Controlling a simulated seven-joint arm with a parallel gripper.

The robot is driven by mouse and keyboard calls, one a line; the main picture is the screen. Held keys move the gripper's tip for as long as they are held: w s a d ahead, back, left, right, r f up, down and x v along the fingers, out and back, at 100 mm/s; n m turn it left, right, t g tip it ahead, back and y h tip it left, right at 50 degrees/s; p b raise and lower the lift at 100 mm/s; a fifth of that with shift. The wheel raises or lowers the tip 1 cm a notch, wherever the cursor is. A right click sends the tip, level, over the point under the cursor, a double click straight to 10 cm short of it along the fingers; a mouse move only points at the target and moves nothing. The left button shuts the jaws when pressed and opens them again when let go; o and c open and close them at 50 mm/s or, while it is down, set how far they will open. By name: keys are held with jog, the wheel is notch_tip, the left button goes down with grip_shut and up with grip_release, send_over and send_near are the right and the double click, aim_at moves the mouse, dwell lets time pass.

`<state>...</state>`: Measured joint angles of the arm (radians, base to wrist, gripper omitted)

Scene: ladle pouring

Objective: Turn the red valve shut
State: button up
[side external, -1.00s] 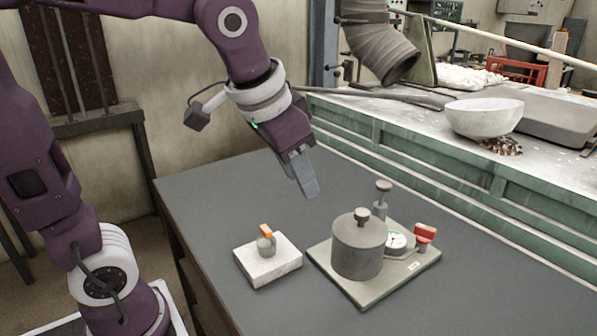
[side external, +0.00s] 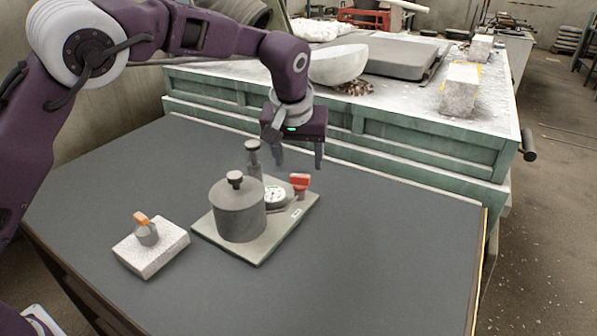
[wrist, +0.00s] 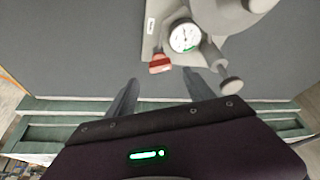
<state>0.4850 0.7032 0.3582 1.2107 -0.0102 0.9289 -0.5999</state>
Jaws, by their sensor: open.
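The red valve handle (side external: 300,181) sits on a short post at the right back of a grey base plate (side external: 262,245). In the wrist view the red valve (wrist: 160,63) lies just beyond the fingertips, centred between them. My gripper (side external: 299,163) is open and empty, pointing down close to the valve on its far side. Both fingers also show in the wrist view (wrist: 161,78), apart from the red handle with no visible contact. A round white gauge (side external: 275,196) stands beside the valve, with its dial facing up in the wrist view (wrist: 184,37).
A grey lidded pot (side external: 238,212) and a knobbed post (side external: 253,158) share the plate. A white block (side external: 165,257) with an orange-topped piece stands left. A green-sided bench (side external: 400,145) with a white bowl (side external: 338,64) is behind. The dark table is clear at front right.

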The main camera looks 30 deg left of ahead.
aim_at(300, 175)
jog(key=x, duration=0.5)
jog(key=shift+w+a+f, duration=0.1)
jog(key=shift+f, duration=0.25)
